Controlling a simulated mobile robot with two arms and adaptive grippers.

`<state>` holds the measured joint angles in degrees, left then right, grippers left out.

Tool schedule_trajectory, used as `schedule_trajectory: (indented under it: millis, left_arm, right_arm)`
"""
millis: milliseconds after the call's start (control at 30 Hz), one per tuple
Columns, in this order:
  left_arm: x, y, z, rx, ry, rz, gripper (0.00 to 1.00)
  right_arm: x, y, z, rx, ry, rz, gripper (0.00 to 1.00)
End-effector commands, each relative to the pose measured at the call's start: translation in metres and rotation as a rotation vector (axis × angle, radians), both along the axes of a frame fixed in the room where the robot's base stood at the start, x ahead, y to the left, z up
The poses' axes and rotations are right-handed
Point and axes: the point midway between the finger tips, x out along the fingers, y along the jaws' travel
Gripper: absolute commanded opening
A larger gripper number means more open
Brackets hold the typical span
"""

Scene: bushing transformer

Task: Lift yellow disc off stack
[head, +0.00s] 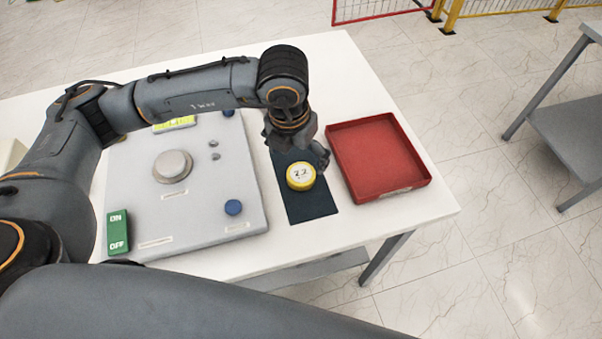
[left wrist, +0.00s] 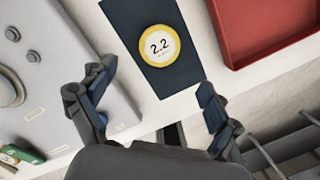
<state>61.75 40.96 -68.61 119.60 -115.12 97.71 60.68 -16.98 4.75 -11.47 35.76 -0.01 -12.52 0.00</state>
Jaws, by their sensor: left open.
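The yellow disc (head: 301,176) has a white label reading 2.2 and sits on a dark mat (head: 313,207) on the white table. It also shows in the left wrist view (left wrist: 159,46). Whether other discs lie under it cannot be told from above. My left gripper (head: 318,148) hangs just behind and above the disc in the head view. In the left wrist view its two fingers (left wrist: 158,88) are spread wide, with nothing between them, and the disc lies beyond the fingertips. My right gripper is not in view.
An empty red tray (head: 421,183) stands right of the mat. A grey panel (head: 200,225) with a round plate (head: 172,166), a blue knob (head: 233,207) and a green ON/OFF switch (head: 118,232) lies left of it. The table front (head: 400,212) is clear.

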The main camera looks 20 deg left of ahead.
Motion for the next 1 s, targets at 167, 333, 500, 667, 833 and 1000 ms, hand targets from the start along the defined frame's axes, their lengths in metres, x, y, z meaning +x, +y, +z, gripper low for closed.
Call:
schedule_trajectory:
  millis: [167,333,500,667,833,1000]
  left_arm:
    - [0.004,0.0,-0.025,0.001,0.002,0.002,0.9]
    - [0.006,-0.001,-0.035,0.001,0.0,0.0,0.9]
    - [0.012,0.0,-0.055,0.001,0.004,0.002,0.9]
    - [0.016,-0.001,-0.078,0.0,0.001,0.001,0.9]
    - [0.017,-0.002,-0.084,-0.001,-0.001,0.0,0.9]
    - [0.017,-0.001,-0.084,-0.001,-0.001,0.0,0.82]
  right_arm:
    - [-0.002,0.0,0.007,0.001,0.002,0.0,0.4]
    - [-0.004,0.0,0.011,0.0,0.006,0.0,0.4]
    - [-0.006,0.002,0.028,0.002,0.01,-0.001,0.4]
    - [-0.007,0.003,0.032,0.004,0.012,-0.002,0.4]
    - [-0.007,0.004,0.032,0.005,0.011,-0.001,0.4]
    - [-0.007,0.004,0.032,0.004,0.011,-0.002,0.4]
